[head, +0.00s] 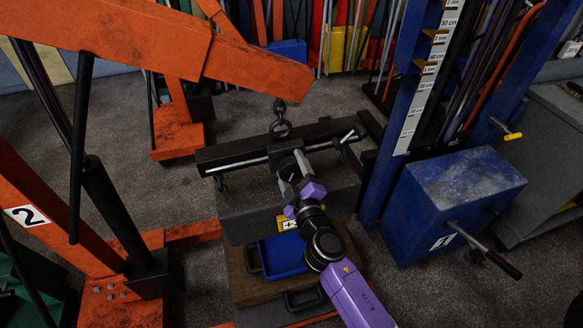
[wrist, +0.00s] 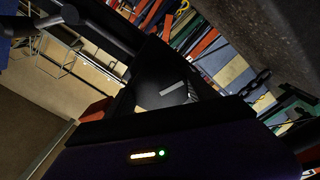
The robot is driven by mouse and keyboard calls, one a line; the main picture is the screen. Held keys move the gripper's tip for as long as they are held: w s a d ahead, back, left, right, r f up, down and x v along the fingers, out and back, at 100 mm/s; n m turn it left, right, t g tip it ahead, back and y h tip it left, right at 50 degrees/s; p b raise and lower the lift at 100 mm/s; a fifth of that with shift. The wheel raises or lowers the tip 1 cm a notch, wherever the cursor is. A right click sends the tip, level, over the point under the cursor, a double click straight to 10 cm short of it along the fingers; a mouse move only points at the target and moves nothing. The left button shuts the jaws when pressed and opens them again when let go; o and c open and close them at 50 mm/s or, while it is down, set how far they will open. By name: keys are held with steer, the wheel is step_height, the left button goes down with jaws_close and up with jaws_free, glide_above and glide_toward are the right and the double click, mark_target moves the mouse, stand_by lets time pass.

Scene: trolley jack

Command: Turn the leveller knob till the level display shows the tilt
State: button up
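The leveller is a dark bar (head: 232,153) with a pale rod, hung by a chain (head: 281,112) from the orange crane arm (head: 150,38). A small crank-like handle (head: 347,136) shows at its right end; I take it for the leveller knob but cannot be sure. My gripper (head: 292,172) is at the middle of the bar, left of that handle. Its fingers are partly hidden, so I cannot tell whether they are open or touch anything. In the wrist view, a row of yellow lights and a green one (wrist: 148,155) glow on a dark purple body; I cannot tell whether this is the level display.
A grey block (head: 240,218) stands under the bar, with a blue tray (head: 283,255) in front. A blue press frame and blue box (head: 455,195) with a lever stand close on the right. Orange crane legs (head: 185,232) run along the floor at left. Grey floor shows between them.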

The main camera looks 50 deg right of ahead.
mark_target(293, 174)
steer(key=c, duration=0.5)
steer(key=shift+o, duration=0.2)
steer(key=shift+n, duration=0.7)
steer(key=o, duration=1.4)
steer(key=shift+c, duration=0.2)
steer(key=b+v, duration=0.2)
steer(key=v, duration=0.4)
steer(key=shift+s+a+f+b, duration=0.2)
steer(key=shift+a+b, duration=0.05)
steer(key=shift+b, duration=0.05)
steer(key=shift+s+a+r, duration=0.15)
steer(key=shift+s+a, duration=0.2)
steer(key=shift+s, duration=0.2)
